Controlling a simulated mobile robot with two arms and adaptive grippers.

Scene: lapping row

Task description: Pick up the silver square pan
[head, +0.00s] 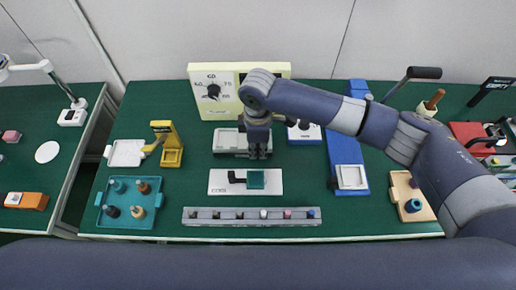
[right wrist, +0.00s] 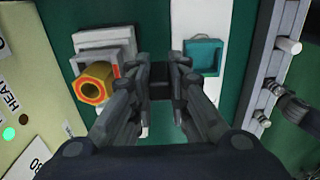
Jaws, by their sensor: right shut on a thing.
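A pale silver square pan (head: 352,177) sits at the front end of a long blue unit (head: 346,145), right of centre on the green bench. My right gripper (head: 258,153) is well left of it, between a grey device and a white plate. In the right wrist view my right gripper (right wrist: 161,82) is shut on a small dark block (right wrist: 160,77) between its fingertips. What the block is, I cannot tell. A stepped silver square piece (right wrist: 103,42) with a brass hex part (right wrist: 95,83) shows beside it there. My left gripper is not in view.
The grey device (head: 229,141) stands behind a white plate (head: 220,187) with a teal square. A long grey rail (head: 250,222) with several pegs lies in front. A teal tray (head: 127,222) is at left, a wooden block (head: 402,187) at right. A dial box (head: 240,75) stands behind.

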